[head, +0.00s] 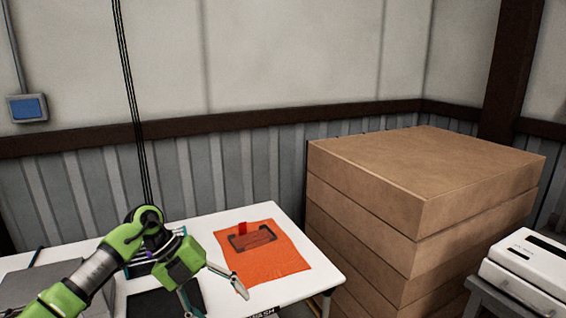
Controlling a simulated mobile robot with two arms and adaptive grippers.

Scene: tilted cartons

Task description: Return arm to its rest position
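My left arm comes in from the lower left with green and grey links. Its gripper (214,294) hangs over the front part of the white table (318,272), left of the orange mat (274,272). Its two fingers are spread apart with nothing seen between them, and the lower finger is partly cut off by the frame edge. My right arm and gripper are not in view.
A dark flat pad (150,304) lies beneath my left arm. Stacked brown cartons (370,185) stand right of the table. A white machine (528,268) sits on a grey stand at far right.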

